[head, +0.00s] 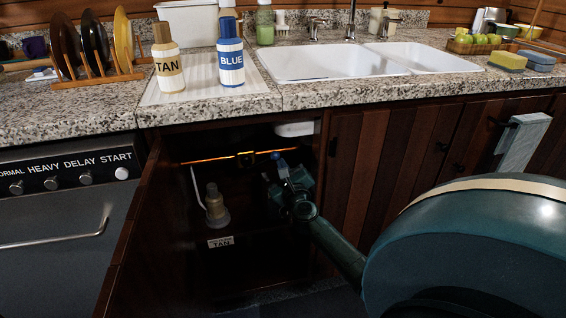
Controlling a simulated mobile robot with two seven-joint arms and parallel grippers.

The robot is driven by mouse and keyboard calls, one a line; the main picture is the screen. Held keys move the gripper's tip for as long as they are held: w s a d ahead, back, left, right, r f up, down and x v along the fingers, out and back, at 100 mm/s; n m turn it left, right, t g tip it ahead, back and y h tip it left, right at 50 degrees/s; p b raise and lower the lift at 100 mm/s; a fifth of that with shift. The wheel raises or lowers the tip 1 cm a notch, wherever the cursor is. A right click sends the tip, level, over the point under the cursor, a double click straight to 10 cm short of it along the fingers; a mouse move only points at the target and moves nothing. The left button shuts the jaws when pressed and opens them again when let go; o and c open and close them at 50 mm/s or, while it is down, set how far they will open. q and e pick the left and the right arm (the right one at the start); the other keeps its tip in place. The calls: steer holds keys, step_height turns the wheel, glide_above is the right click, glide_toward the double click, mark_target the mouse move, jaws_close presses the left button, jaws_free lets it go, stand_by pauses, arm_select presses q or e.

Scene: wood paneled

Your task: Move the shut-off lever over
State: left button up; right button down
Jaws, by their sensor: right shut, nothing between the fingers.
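The cabinet under the sink is open, and a thin orange-lit pipe (205,160) runs across its dark inside. A small dark valve body with yellow parts (245,158) sits on the pipe. A small blue piece (275,155) shows at the pipe just right of it; it looks like the shut-off lever, but its shape is hard to make out. My right gripper (277,178) is inside the cabinet, shut and empty, just below the blue piece. I cannot tell whether they touch. My left gripper is out of view.
The open cabinet door (140,225) stands at the left, beside the dishwasher (55,215). TAN (168,75) and BLUE (230,70) bottles stand on the counter above.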

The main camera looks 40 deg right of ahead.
mark_target(277, 153)
steer(key=r+n+p, duration=0.1)
steer(key=n+p, duration=0.1)
steer(key=a+r+n+p, duration=0.1)
steer(key=r+n+p, duration=0.1)
steer(key=p, duration=0.1)
steer(key=r+n+p, duration=0.1)
steer(key=r+p, duration=0.1)
steer(key=shift+w+a+n, duration=0.25)
steer(key=shift+w+n, duration=0.15)
arm_select(q)
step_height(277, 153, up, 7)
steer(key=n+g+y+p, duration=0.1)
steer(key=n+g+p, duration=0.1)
steer(key=p, duration=0.6)
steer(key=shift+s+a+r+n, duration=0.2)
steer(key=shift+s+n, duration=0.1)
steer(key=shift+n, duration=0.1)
arm_select(e)
steer(key=shift+w+a+r+n+y, duration=0.1)
steer(key=shift+w+a+r+n, duration=0.5)
steer(key=shift+n, duration=0.75)
steer(key=shift+w+a+r+n+y, duration=0.1)
steer(key=shift+w+a+r+n, duration=0.25)
steer(key=shift+a+n, duration=0.75)
steer(key=shift+w+a+r+n+y, duration=0.1)
steer(key=shift+w+a+r+n, duration=0.35)
steer(key=shift+n, duration=1.1)
steer(key=shift+s+a+r, duration=0.1)
steer(key=shift+s, duration=0.05)
